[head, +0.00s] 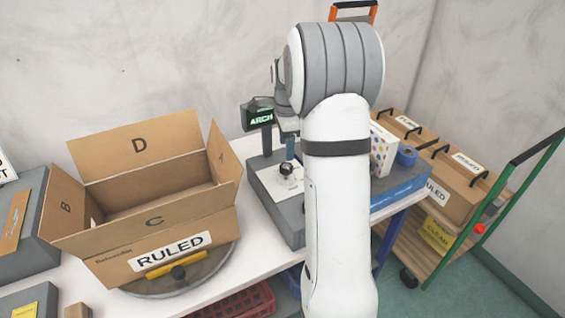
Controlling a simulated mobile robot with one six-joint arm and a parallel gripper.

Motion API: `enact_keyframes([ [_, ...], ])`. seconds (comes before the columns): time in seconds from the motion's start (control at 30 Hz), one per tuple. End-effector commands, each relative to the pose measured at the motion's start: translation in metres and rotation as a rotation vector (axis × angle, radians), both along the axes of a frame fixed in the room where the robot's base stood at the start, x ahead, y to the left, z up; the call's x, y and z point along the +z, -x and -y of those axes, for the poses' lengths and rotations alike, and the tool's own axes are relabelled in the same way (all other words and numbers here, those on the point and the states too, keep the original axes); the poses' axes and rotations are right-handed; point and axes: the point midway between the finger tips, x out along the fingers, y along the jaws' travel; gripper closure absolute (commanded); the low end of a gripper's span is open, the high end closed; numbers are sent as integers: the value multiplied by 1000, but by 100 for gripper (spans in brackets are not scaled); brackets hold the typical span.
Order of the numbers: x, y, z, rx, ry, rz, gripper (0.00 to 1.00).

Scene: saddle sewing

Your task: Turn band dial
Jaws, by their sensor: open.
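A black round dial (286,169) with a pale top sits on a white plate on the grey base of a bench device (268,190). A small screen (260,115) on a post at the device's left reads "ARCH" in green letters. The dial's pointer is too small to read. My arm rises in front of the device and hides its right part. My gripper (288,126) shows only in part, past the left edge of my arm, above and behind the dial. It is open, with its fingertips mostly hidden. I see no contact with the dial.
An open carton (187,247) marked "RULED" stands on a round turntable (205,278) at the left of the white table. A dotted box (383,150) and a blue roll (407,155) are right of my arm.

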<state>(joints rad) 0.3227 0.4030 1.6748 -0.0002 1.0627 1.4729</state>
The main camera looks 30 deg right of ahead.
Motion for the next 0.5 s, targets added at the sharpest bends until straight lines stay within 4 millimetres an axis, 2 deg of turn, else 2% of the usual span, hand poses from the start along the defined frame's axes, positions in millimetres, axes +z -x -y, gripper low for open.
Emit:
enact_keyframes([
  [0.3, -48, 1, 0, -2, -2, -5, 39],
  [0.5, -69, 1, 0, -1, -1, -3, 39],
])
